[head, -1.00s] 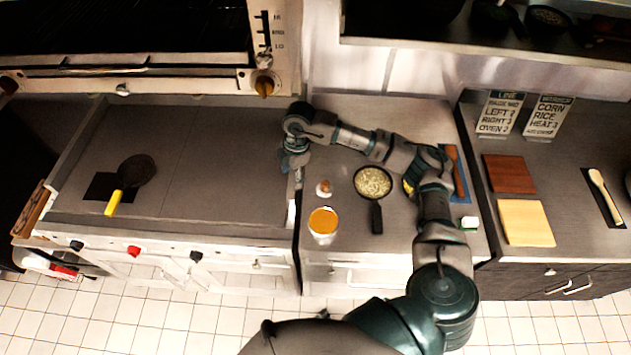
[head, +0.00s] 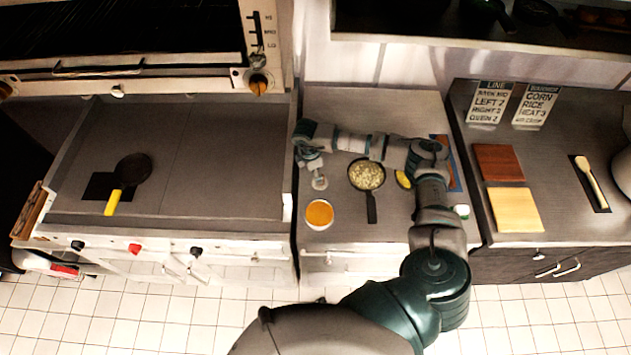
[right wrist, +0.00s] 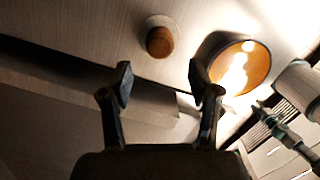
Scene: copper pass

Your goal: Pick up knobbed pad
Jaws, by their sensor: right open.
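The knobbed pad shows in the right wrist view as a pale round disc with a brown knob (right wrist: 160,41), lying on the counter beyond my fingertips. In the head view it is at least partly hidden by my right gripper (head: 314,170). My right gripper, also in the right wrist view (right wrist: 162,82), is open and empty, with its two fingers apart. The knob lines up with the gap between the fingers, and I see no contact. My left gripper is in neither view.
A cup of orange contents (head: 319,213) stands close by, and it also shows in the right wrist view (right wrist: 243,68). A dark pan of pale food (head: 367,175) and a yellow oval item (head: 403,179) are to the right. The griddle (head: 225,160) lies left.

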